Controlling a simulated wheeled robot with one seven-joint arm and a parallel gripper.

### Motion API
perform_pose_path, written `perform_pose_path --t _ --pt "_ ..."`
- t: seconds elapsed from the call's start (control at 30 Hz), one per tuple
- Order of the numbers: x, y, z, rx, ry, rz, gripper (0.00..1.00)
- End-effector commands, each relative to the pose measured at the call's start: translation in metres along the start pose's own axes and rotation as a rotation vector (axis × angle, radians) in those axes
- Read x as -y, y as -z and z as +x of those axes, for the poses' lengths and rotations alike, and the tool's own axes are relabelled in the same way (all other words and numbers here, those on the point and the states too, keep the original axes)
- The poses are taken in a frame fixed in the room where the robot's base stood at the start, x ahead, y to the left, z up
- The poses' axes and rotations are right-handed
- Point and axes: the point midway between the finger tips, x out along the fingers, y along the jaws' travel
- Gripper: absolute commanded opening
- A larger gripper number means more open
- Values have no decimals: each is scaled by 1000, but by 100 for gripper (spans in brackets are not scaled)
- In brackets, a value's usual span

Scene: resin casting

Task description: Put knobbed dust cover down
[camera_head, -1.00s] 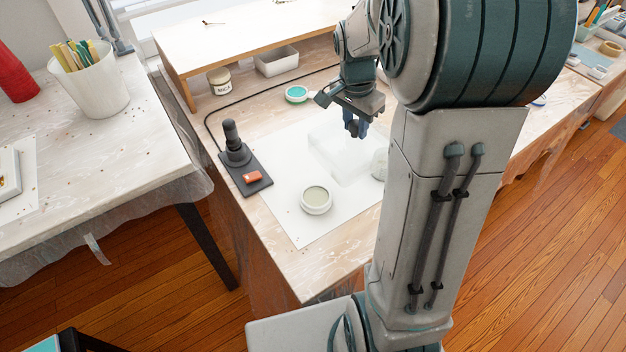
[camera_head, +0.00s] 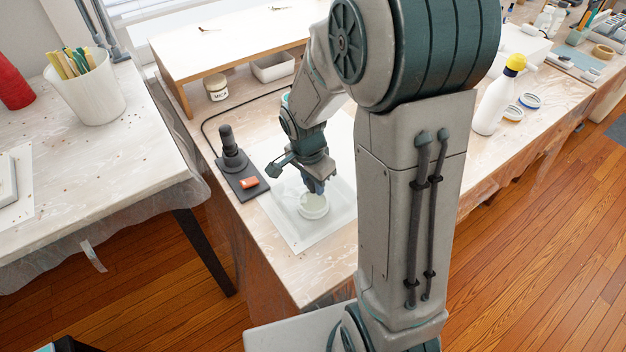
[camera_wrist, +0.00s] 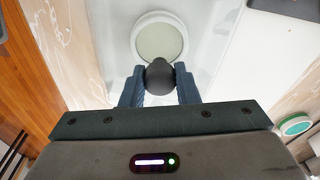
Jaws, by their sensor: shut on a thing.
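The knobbed dust cover is clear, with a dark round knob (camera_wrist: 160,73) that shows in the wrist view. My gripper (camera_head: 317,187) is shut on this knob, one blue finger on each side. The clear walls of the cover are very faint, so I cannot tell whether its lower edge touches the sheet. A round white dish with pale contents (camera_head: 312,206) lies on the white sheet (camera_head: 297,239), just under my gripper. The dish also shows right beyond the knob in the wrist view (camera_wrist: 159,40).
A labelled jar (camera_head: 217,90) and a white tray (camera_head: 273,68) are by the raised shelf.

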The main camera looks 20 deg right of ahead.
Motion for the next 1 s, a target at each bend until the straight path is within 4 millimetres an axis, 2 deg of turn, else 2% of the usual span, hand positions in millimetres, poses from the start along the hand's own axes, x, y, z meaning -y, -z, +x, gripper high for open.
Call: perform_pose_path --t 0.5,0.53,0.6,1.0 --pt "0 -1 9 -1 1 -1 4" --pt "0 -1 9 0 1 -1 31" --pt "0 -1 7 0 1 -1 50" --pt "0 0 2 0 1 0 50"
